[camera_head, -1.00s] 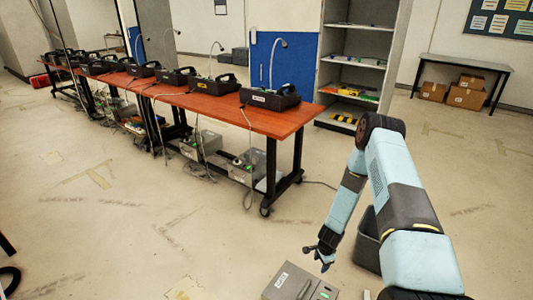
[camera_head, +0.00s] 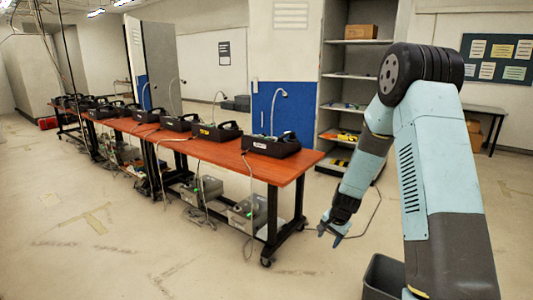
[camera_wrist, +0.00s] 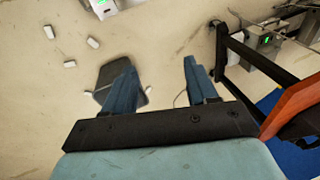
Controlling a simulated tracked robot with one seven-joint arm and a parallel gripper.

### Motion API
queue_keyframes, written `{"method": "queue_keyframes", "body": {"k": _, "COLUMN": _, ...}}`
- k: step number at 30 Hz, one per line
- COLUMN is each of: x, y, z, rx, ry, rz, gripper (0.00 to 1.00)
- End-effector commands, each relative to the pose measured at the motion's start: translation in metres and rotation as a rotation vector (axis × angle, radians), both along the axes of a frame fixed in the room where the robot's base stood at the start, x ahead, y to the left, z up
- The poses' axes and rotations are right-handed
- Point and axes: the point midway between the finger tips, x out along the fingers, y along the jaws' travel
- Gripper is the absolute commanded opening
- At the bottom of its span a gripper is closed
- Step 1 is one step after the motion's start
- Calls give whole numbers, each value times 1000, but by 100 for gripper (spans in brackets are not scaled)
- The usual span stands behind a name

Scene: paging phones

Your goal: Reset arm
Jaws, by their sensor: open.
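My gripper (camera_head: 335,230) hangs low over the floor in the head view, to the right of the wooden table's near end. My arm reaches down to it from the upper right, with the elbow raised. In the wrist view the two blue fingers (camera_wrist: 160,78) are spread apart, with only bare floor between them. The gripper is open and holds nothing.
The red-brown table (camera_head: 225,158) carries a row of black paging phones (camera_head: 271,145). Grey boxes (camera_head: 248,212) sit beneath it. A dark bin (camera_head: 383,276) stands near my arm. Small white pieces (camera_wrist: 70,63) lie on the floor. Shelves (camera_head: 350,85) stand behind.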

Motion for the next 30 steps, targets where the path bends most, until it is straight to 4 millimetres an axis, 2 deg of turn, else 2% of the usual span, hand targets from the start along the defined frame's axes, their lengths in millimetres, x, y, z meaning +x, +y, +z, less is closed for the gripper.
{"method": "queue_keyframes", "body": {"k": 1, "x": -3, "y": 1, "z": 21, "rx": -7, "ry": -15, "rz": 23, "gripper": 57}}
{"method": "queue_keyframes", "body": {"k": 3, "x": -8, "y": 2, "z": 45, "rx": -16, "ry": -29, "rz": 55, "gripper": 57}}
{"method": "queue_keyframes", "body": {"k": 8, "x": -24, "y": 6, "z": 96, "rx": -39, "ry": -57, "rz": 128, "gripper": 57}}
{"method": "queue_keyframes", "body": {"k": 15, "x": -58, "y": 9, "z": 167, "rx": -80, "ry": -97, "rz": 227, "gripper": 57}}
{"method": "queue_keyframes", "body": {"k": 24, "x": -113, "y": 12, "z": 242, "rx": -138, "ry": -143, "rz": 345, "gripper": 57}}
{"method": "queue_keyframes", "body": {"k": 30, "x": -155, "y": 12, "z": 283, "rx": -182, "ry": -170, "rz": 417, "gripper": 57}}
